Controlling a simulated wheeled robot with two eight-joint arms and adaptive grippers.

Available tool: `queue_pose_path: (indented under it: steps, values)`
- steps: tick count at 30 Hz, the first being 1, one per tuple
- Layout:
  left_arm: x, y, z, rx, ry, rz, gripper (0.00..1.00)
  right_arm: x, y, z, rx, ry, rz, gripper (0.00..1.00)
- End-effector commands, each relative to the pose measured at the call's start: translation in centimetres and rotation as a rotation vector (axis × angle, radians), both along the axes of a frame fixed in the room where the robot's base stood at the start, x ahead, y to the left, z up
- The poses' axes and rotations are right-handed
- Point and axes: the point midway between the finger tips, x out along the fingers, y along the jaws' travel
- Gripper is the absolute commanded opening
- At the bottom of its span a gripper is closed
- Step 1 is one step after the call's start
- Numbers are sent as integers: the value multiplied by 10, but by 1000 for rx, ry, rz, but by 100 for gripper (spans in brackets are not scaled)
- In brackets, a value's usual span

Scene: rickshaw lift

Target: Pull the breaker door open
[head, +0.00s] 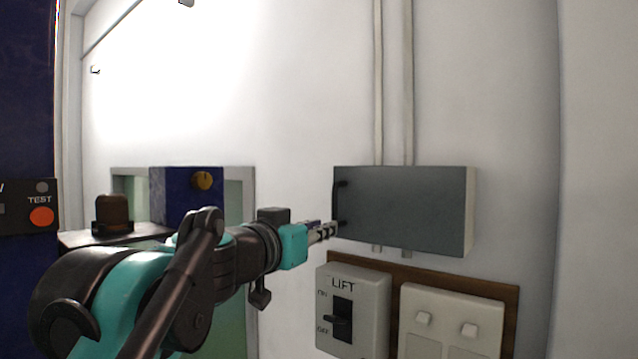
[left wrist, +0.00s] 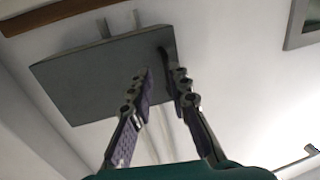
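The breaker door (head: 405,208) is the dark grey front of a box on the white wall, and it looks closed. Its black handle (head: 338,200) runs upright along the left edge. My left gripper (head: 326,231) is at the lower end of this handle. In the left wrist view, the door (left wrist: 95,80) appears turned over and the handle (left wrist: 167,52) lies beyond the fingertips. My left gripper (left wrist: 162,74) is open there, its two fingers apart with nothing between them. Whether a finger touches the handle, I cannot tell. My right gripper is not in view.
Below the door, a LIFT switch box (head: 353,308) and a white switch plate (head: 452,322) sit on a brown board (head: 512,315). Two conduits (head: 408,80) run up from the box.

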Motion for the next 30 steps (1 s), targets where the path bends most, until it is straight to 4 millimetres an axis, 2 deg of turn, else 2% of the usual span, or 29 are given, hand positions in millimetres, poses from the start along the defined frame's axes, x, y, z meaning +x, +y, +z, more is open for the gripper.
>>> queue_pose_path:
  steps: [1, 5, 8, 19, 24, 30]
  values:
    - [2, 1, 21, -3, -9, 9, 18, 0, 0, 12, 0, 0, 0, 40]
    - [6, 2, 36, -7, -23, 24, 18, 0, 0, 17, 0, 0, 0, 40]
    - [15, -2, 36, -6, -25, 25, 18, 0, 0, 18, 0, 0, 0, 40]
    - [65, -26, 35, -7, -24, 23, 18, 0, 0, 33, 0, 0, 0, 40]
    - [74, -30, 34, -7, -24, 24, 18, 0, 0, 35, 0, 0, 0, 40]
    - [75, -30, 34, -7, -24, 24, 18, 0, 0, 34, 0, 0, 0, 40]
